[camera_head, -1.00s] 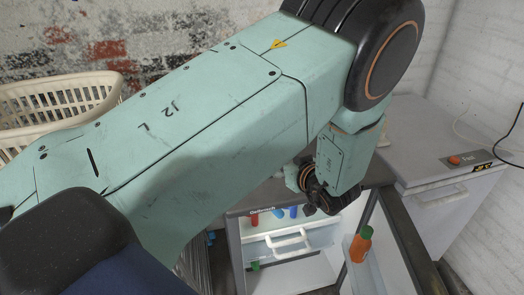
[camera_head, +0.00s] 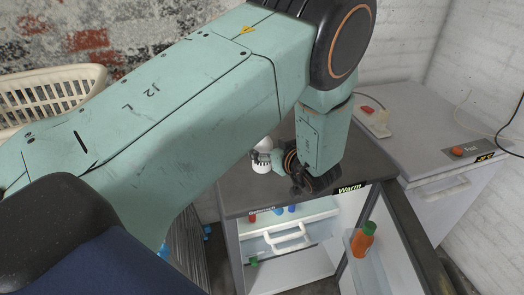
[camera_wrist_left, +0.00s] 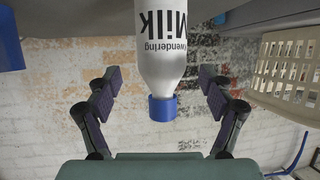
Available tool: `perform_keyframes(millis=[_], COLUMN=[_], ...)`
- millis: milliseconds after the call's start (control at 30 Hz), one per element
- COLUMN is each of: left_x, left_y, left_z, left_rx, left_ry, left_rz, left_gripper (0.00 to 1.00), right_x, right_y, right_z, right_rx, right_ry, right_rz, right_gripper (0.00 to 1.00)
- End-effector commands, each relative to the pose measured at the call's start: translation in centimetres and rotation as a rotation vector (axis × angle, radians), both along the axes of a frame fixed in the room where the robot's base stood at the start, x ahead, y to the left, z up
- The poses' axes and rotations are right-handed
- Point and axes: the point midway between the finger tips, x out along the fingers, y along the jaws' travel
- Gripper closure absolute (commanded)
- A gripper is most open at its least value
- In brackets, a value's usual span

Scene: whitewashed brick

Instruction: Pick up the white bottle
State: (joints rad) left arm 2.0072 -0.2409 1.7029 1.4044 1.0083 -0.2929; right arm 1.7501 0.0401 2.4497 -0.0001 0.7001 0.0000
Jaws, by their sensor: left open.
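The white bottle (camera_wrist_left: 163,50) has a blue cap and the word Milk in black. It is upside down in the left wrist view, between the two spread fingers of my left gripper (camera_wrist_left: 160,78), with gaps on both sides. In the head view a white part of the bottle (camera_head: 262,168) shows on the dark top of the fridge, its upper part hidden behind my left arm. My left gripper (camera_head: 264,156) is open beside it there. My right gripper is not in view.
The small fridge (camera_head: 232,205) stands open, with an orange bottle (camera_head: 362,240) with a green cap in its door. A grey chest unit (camera_head: 415,140) is at right. A cream basket (camera_head: 50,95) is at far left. White brick walls close the back.

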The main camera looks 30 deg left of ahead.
Motion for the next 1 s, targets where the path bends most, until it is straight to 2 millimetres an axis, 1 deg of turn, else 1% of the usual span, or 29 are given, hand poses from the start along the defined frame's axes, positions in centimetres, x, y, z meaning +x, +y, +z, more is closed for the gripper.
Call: perform_keyframes(millis=[200, 300, 600, 1000], left_x=[1.6, 2.1, 2.4, 2.4], left_y=[2.7, 3.5, 4.0, 3.9], left_z=[-1.3, -1.6, -1.7, -1.7], left_rx=[-0.001, 0.0, 0.001, 0.001], left_ry=[-0.001, -0.001, -0.001, 0.0], left_rz=[0.005, 0.004, 0.0, 0.001], left_gripper=[0.19, 0.19, 0.19, 0.53], right_x=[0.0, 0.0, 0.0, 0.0], right_y=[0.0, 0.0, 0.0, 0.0], right_z=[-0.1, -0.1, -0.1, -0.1], right_rx=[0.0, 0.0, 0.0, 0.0], right_ry=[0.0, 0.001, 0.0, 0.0], right_rz=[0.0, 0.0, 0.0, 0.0], right_gripper=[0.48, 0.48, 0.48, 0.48])
